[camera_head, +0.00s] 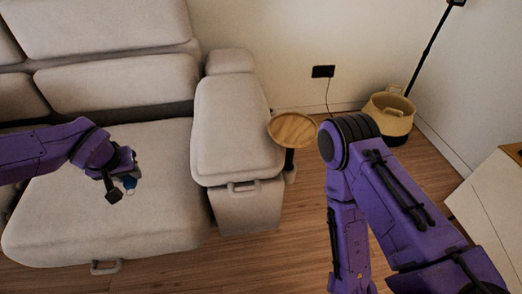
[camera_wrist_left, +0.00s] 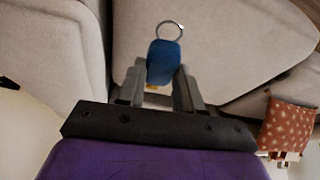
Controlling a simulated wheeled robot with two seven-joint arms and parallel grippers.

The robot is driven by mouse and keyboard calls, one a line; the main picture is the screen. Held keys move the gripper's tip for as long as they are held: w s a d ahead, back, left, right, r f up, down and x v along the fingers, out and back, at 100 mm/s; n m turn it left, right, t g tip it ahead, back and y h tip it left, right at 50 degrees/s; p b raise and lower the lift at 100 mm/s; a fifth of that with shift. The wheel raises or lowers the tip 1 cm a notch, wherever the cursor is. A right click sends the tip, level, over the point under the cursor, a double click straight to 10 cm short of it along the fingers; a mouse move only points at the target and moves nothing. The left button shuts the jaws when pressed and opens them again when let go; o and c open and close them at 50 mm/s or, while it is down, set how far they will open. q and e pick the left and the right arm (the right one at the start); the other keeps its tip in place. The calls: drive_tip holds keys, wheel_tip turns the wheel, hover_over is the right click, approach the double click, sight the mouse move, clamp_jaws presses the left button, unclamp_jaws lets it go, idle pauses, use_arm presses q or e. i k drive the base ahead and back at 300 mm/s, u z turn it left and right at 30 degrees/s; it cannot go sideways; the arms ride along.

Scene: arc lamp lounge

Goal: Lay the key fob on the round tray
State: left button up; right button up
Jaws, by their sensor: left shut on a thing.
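My left gripper (camera_head: 121,189) is over the sofa seat in the head view. In the left wrist view, my left gripper (camera_wrist_left: 160,88) is shut on the blue key fob (camera_wrist_left: 164,60), whose metal ring sticks out past the fingertips. The fob also shows as a small blue spot in the head view (camera_head: 129,183). The round tray (camera_head: 293,130) looks like a wooden disc on a dark stand, to the right of the sofa armrest. Its top looks bare. My right arm comes in from the lower right, and its gripper is not in view.
The padded armrest (camera_head: 235,130) stands between the sofa seat (camera_head: 150,215) and the round tray. A woven basket (camera_head: 388,115) and a dark lamp pole (camera_head: 426,50) stand in the far right corner. Wooden floor (camera_head: 265,265) is free in front of the armrest.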

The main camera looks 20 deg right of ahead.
sight(294, 129)
drive_tip(key=u, duration=0.2)
drive_tip(key=k, duration=0.35)
drive_tip(key=z, duration=1.3)
drive_tip(key=i, duration=0.8)
drive_tip(key=z, duration=0.3)
